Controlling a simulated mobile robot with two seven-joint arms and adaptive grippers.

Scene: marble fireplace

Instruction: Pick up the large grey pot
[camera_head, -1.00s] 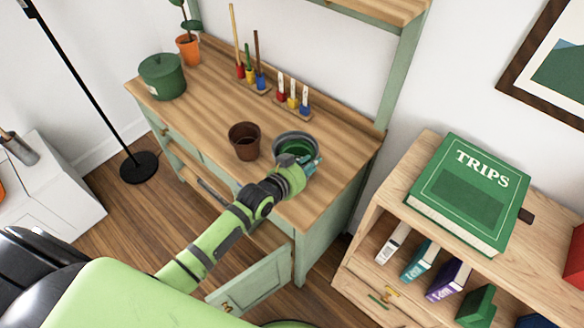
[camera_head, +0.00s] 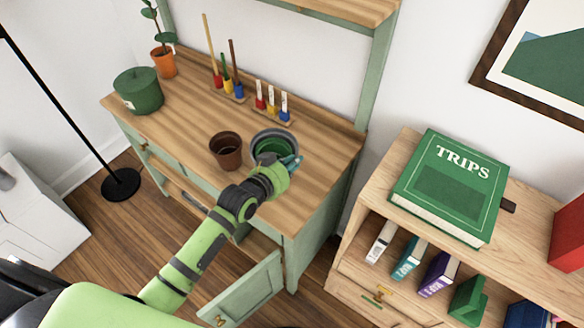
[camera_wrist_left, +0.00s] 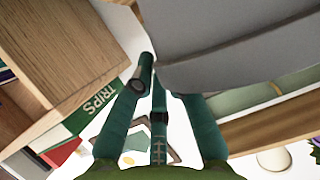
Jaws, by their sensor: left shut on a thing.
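The large grey pot (camera_head: 268,139), with a green inside, is over the wooden desk top at its right end. In the wrist view its grey wall (camera_wrist_left: 225,40) fills the top right. My left gripper (camera_head: 290,164) is shut on the pot's near right side. Its green fingers (camera_wrist_left: 163,88) show against the pot's edge in the wrist view. The pot looks upright and slightly raised; the gap under it is hidden. My right gripper is not in view.
A small brown pot (camera_head: 226,151) stands close to the left of the grey pot. A bookshelf (camera_head: 350,205) with a green book (camera_head: 450,188) is at the right.

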